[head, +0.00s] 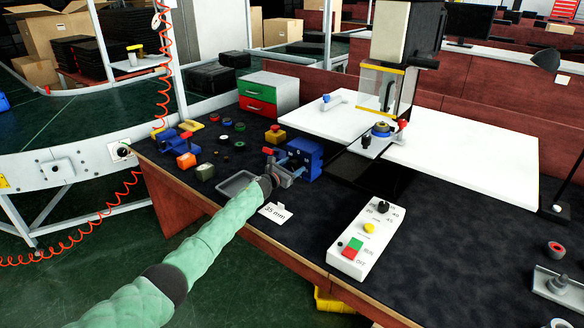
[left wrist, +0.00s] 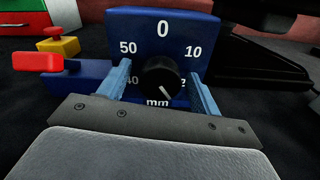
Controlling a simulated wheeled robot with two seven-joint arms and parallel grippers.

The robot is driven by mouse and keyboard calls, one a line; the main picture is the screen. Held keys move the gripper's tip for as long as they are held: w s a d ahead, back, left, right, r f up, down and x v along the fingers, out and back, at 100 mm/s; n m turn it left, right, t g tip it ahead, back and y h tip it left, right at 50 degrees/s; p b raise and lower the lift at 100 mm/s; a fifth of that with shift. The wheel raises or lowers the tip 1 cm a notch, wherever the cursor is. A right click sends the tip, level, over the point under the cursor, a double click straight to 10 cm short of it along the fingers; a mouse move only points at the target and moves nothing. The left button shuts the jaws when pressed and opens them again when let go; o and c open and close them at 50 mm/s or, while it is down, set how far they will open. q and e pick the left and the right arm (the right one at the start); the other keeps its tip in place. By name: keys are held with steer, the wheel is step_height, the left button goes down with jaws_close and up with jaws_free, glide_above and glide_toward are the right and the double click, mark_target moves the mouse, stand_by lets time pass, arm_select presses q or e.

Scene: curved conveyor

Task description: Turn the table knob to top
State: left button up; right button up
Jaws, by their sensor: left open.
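The table knob is a black round knob (left wrist: 160,76) on the front of a blue dial box (left wrist: 150,24), seen close up in the left wrist view. White marks on the box read 0 at the top, 10 and 50 at the sides, and mm below. The knob's white pointer line points to the lower right. My left gripper (left wrist: 161,72) is open, with one blue finger on each side of the knob; contact cannot be told. In the head view the blue box (head: 306,156) stands on the dark table, with my left gripper (head: 287,164) at its front. The knob is hidden there. My right gripper is not in view.
A "35 mm" card (head: 274,213) and a grey tray (head: 236,186) lie near my left arm. A yellow box with a red button (head: 275,137) stands behind. The white control panel (head: 366,240) is at the right. Dark table between is clear.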

arm_select(q)
steer(key=c, duration=0.9)
steer(key=shift+c, duration=0.4)
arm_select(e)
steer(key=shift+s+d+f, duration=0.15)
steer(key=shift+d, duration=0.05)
